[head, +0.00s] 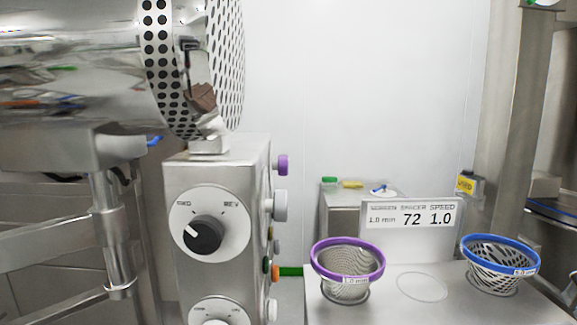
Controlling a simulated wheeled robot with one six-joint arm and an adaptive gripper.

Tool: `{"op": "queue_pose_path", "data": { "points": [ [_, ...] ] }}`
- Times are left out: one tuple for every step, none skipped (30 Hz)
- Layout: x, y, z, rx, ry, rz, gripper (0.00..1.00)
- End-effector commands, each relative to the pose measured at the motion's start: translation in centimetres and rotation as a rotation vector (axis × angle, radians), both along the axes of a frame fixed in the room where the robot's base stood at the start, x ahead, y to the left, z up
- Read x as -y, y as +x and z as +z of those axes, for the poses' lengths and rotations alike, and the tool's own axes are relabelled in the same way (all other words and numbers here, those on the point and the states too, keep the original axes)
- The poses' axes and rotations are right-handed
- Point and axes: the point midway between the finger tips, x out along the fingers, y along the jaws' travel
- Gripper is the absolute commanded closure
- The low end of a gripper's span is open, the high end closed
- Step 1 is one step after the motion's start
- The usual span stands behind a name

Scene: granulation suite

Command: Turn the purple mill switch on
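A purple knob (283,165) sticks out from the right side of the steel control box (220,270), near its top. It is the only purple control I see, and whether it is on or off cannot be told from here. A larger grey knob (280,206) sits below it on the same side. My gripper is not in view.
A black dial (204,235) marked FWD and REV is on the box front, with a perforated drum (158,60) above. At right, a steel table (400,300) bears a purple-rimmed screen basket (347,262), a blue-rimmed one (497,268) and a sign (411,214).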

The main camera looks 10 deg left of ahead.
Motion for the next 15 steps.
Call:
{"op": "queue_pose_path", "data": {
  "points": [
    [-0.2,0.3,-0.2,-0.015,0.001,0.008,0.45],
    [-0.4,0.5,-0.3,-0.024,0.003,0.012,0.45],
    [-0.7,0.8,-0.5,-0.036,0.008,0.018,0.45],
    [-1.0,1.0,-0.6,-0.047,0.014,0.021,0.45],
    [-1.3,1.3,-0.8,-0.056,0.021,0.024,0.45],
    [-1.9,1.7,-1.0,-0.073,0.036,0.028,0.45],
    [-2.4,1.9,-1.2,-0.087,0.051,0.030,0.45],
    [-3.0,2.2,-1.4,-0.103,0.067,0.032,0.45],
    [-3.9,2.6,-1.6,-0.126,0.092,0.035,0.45],
    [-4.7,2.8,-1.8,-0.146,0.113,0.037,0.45],
    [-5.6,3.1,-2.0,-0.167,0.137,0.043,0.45],
    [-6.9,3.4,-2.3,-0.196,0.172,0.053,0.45],
    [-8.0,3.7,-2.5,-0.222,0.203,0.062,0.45],
    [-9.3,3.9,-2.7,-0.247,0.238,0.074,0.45],
    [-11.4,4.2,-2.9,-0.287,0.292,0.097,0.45]
  ]
}}
